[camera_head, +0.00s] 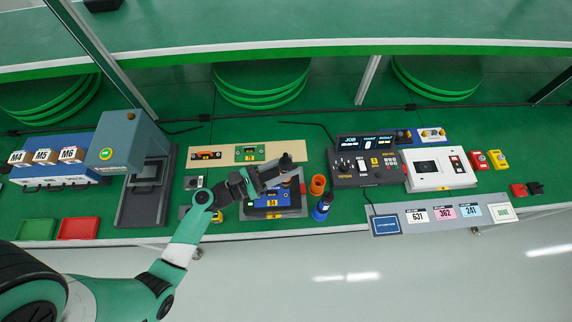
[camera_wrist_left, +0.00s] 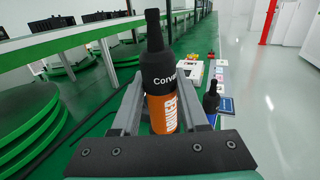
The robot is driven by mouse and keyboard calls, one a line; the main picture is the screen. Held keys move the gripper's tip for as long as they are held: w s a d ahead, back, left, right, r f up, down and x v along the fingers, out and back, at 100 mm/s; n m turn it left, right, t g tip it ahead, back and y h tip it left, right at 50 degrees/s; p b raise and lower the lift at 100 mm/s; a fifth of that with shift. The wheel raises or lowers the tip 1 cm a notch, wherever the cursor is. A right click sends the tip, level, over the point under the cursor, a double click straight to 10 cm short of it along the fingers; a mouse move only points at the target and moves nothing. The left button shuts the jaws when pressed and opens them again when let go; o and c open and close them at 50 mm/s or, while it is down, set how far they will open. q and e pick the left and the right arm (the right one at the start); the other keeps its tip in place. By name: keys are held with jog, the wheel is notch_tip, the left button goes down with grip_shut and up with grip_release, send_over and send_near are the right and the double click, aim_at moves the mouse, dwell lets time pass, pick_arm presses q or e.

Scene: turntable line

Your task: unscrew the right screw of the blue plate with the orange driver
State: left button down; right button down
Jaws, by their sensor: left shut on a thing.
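My left gripper (camera_head: 272,180) is shut on the orange driver (camera_wrist_left: 162,100), an orange body with a black upper part. The driver stands between the two fingers in the left wrist view, and its dark end (camera_head: 286,163) shows above the gripper in the head view. The blue plate (camera_head: 258,203) lies on a grey fixture below the gripper. My gripper and arm cover part of it, including its left side. I cannot make out its right screw or whether the driver touches it. My right gripper is not in view.
An empty-looking orange holder (camera_head: 317,185) and a blue driver (camera_head: 322,209) stand just right of the fixture. Further right are a dark control box (camera_head: 345,181) and a white box (camera_head: 440,183). A grey press (camera_head: 148,190) stands left, with green (camera_head: 38,229) and red (camera_head: 79,229) trays.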

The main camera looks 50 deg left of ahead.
pick_arm(q)
notch_tip(320, 180, down, 4)
jog(key=b, duration=0.3)
jog(key=shift+b, duration=0.35)
jog(key=shift+f+b, duration=0.5)
jog(key=shift+f, duration=0.15)
jog(key=shift+f, duration=0.5)
dwell(1.3)
jog(key=shift+f, duration=0.1)
dwell(0.4)
jog(key=shift+r+p, duration=0.3)
jog(key=shift+p, duration=0.5)
dwell(1.6)
jog(key=shift+r, duration=0.1)
